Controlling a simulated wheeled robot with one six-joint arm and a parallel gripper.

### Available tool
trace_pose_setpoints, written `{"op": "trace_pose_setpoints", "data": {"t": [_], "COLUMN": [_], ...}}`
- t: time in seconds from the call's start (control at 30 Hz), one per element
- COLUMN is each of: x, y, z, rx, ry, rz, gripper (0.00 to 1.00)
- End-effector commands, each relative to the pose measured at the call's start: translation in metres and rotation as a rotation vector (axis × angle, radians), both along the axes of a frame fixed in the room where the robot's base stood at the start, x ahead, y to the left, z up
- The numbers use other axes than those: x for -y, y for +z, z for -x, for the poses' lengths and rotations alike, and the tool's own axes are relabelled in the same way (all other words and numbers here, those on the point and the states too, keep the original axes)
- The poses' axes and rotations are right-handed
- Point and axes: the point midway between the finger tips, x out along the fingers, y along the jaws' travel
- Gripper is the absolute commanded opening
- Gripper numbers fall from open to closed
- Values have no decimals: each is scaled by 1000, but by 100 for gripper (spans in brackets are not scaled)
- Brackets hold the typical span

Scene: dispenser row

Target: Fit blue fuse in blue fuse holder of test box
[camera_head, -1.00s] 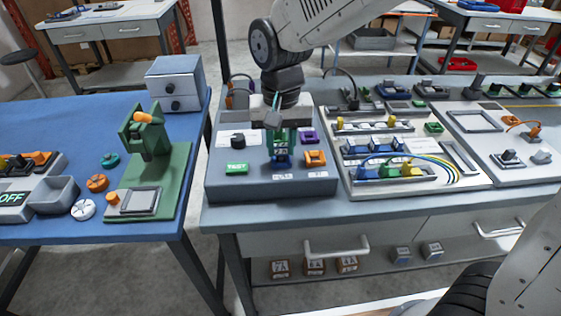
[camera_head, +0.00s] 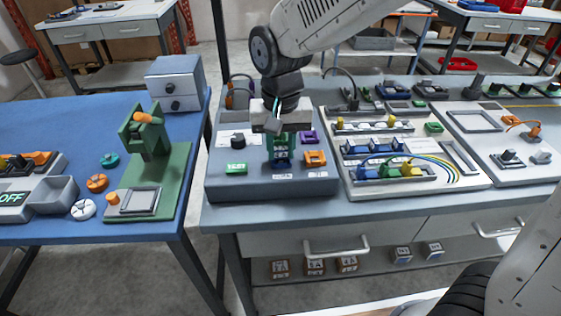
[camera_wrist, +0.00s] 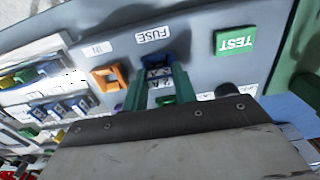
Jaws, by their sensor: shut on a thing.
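The test box (camera_head: 310,187) is a grey box on the middle bench. Its blue fuse holder (camera_wrist: 152,57) sits beside the FUSE label in the wrist view. My gripper (camera_head: 281,160) is over the holder, with its green fingers pointing down; they also show in the wrist view (camera_wrist: 158,80). It is shut on the blue fuse (camera_wrist: 157,74), whose marked face shows between the fingers. The fuse's lower end is at the blue holder; the fingers hide how deep it sits. In the head view the fuse and holder are mostly hidden.
An orange holder (camera_head: 315,158), a purple holder (camera_head: 308,137), a black knob (camera_head: 238,141) and a green TEST button (camera_head: 236,169) surround the gripper on the box. A panel (camera_head: 410,172) with coloured parts and wires stands at right. A green press (camera_head: 150,135) stands on the left bench.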

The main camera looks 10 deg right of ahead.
Motion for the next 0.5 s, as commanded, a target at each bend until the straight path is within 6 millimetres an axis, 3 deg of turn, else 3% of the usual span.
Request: {"op": "trace_pose_setpoints", "data": {"t": [0.27, 0.3, 0.37, 0.4, 0.5], "x": [0, 0, 0, 0, 0], "y": [-1, -1, -1, -1, -1], "z": [0, 0, 0, 0, 0], "rx": [-1, -2, -1, -1, -1], "ry": [0, 0, 0, 0, 0], "rz": [1, 1, 1, 1, 1], "gripper": [2, 30, 47, 53, 53]}}
